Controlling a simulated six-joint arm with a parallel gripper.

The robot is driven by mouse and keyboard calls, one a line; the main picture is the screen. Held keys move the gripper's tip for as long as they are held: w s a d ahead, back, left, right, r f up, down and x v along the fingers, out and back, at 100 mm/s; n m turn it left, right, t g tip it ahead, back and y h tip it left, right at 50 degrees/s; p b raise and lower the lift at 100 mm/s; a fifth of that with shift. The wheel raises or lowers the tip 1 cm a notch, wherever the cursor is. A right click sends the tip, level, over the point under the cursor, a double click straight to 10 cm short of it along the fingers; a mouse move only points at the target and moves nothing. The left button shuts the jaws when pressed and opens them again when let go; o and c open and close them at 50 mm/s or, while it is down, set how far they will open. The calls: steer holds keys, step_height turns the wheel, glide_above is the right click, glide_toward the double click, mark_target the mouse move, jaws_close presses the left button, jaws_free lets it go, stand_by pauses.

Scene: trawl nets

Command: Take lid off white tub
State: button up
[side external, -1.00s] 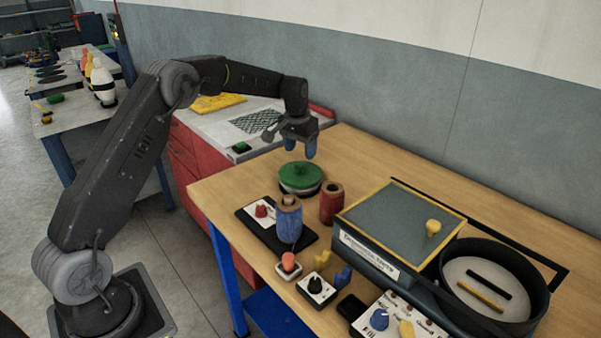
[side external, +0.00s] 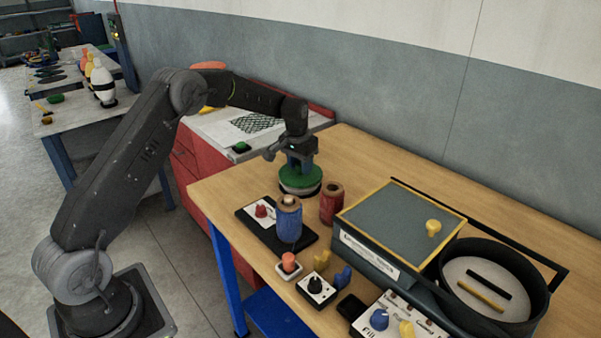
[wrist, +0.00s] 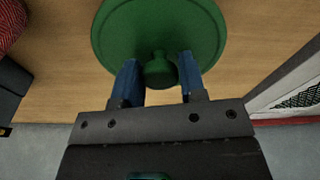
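The white tub (side external: 299,189) stands on the wooden bench in the side view, with only a pale band of its wall showing under the lid. The round green lid (side external: 288,181) sits on it and fills the top of the wrist view (wrist: 120,30). The lid's green knob (wrist: 160,72) shows between my two blue fingers in the wrist view. My gripper (wrist: 160,68) is down over the lid with the fingers apart, one on each side of the knob. I cannot tell whether either finger touches it.
A red spool (side external: 331,205) stands close to the right of the tub. A grey box with a yellow-rimmed lid (side external: 397,227) and a round black pan (side external: 540,295) are farther right.

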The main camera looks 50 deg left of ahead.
steer(key=c, duration=0.5)
steer(key=shift+o, duration=0.2)
